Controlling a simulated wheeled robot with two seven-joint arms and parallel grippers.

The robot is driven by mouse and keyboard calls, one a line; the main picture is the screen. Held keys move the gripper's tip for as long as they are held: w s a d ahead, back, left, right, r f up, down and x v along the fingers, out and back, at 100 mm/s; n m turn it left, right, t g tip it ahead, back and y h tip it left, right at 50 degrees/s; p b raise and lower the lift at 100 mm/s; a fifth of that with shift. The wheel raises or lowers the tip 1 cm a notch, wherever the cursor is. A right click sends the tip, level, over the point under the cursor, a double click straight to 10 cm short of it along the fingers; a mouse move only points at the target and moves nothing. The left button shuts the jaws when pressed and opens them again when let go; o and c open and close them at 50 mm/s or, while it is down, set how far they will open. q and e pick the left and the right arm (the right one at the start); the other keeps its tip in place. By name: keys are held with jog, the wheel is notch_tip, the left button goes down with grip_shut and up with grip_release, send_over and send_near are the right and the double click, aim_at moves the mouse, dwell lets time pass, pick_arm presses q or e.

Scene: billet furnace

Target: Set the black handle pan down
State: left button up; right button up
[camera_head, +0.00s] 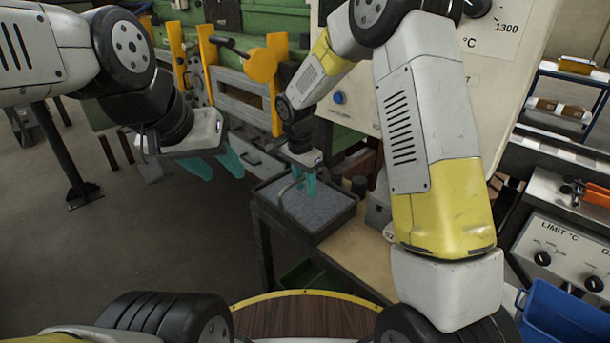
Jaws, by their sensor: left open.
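The black handle pan (325,222) is a dark square pan with grey contents. It is in the middle of the head view, at the left end of a bench; I cannot tell whether its underside touches the bench. A thin handle arcs up from it to my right gripper (305,184), whose teal fingers are close together over the pan and look shut on the handle. The fingers partly hide the grip. My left gripper (216,166) is open and empty, left of the pan and apart from it.
The bench top (355,262) shows bare wood in front of the pan. A green machine with yellow posts (263,65) stands behind. The furnace panel (350,100) is behind my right arm. A blue bin (565,312) is at the lower right. Open floor (150,240) lies left.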

jog(key=r, duration=0.7)
jog(key=s+a+r, duration=0.1)
jog(key=r, duration=0.3)
jog(key=shift+r, duration=0.15)
jog(key=s+d+r+n+t+y, duration=0.1)
jog(key=s+d+r+n+t, duration=0.15)
jog(key=s+d+r, duration=0.45)
jog(key=s+d+r+n+t+y, duration=0.1)
jog(key=s+d+r+n+y, duration=0.1)
jog(key=s+d+r+n, duration=0.5)
jog(key=s+d+f+t, duration=0.1)
jog(key=s+f, duration=0.2)
jog(key=s, duration=0.7)
jog(key=shift+f+t, duration=0.15)
jog(key=shift+t, duration=0.2)
jog(key=shift+s+d, duration=0.1)
